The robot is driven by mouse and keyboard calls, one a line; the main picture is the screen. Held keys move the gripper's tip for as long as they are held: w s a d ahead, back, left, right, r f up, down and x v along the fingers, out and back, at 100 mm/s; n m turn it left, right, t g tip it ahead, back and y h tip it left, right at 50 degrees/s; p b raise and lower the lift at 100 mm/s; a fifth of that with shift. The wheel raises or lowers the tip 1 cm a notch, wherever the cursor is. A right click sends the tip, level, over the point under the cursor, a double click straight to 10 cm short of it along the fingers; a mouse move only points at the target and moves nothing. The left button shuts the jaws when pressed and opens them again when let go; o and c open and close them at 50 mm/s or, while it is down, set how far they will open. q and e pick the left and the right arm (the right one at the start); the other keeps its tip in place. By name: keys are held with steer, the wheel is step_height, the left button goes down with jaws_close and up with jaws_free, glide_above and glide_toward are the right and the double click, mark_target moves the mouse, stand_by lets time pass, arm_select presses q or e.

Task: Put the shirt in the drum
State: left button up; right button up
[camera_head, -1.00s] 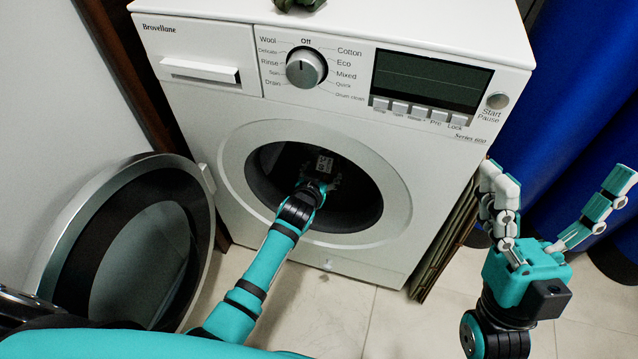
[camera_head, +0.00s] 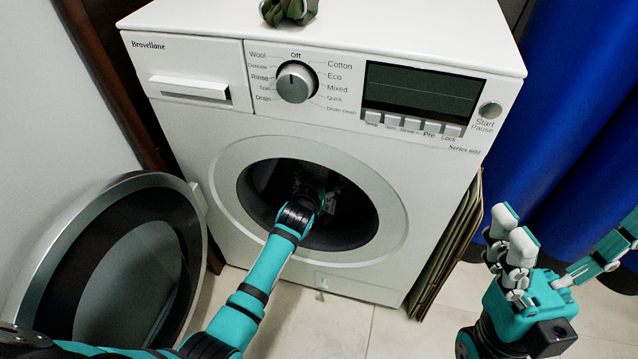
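The drum (camera_head: 262,190) is the dark round opening in the front of the white washing machine, with its door swung open to the left. My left arm reaches into it, and my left gripper (camera_head: 322,190) is inside the opening. Its fingers are lost in the dark, so I cannot tell whether they hold anything. I cannot make out a shirt in the drum. A dark green crumpled thing (camera_head: 289,10) lies on top of the machine, cut off by the picture edge; I cannot tell whether it is the shirt. My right gripper (camera_head: 562,235) is outside at the right, fingers spread wide and empty.
The open round door (camera_head: 52,240) stands left of the machine (camera_head: 420,190). The control panel with knob (camera_head: 295,82) and display is above the opening. Flat brown panels (camera_head: 450,245) lean at the machine's right side. A blue curtain-like surface (camera_head: 575,120) hangs behind my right gripper.

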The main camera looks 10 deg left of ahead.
arm_select(q)
steer(key=v, duration=1.2)
stand_by(0.7)
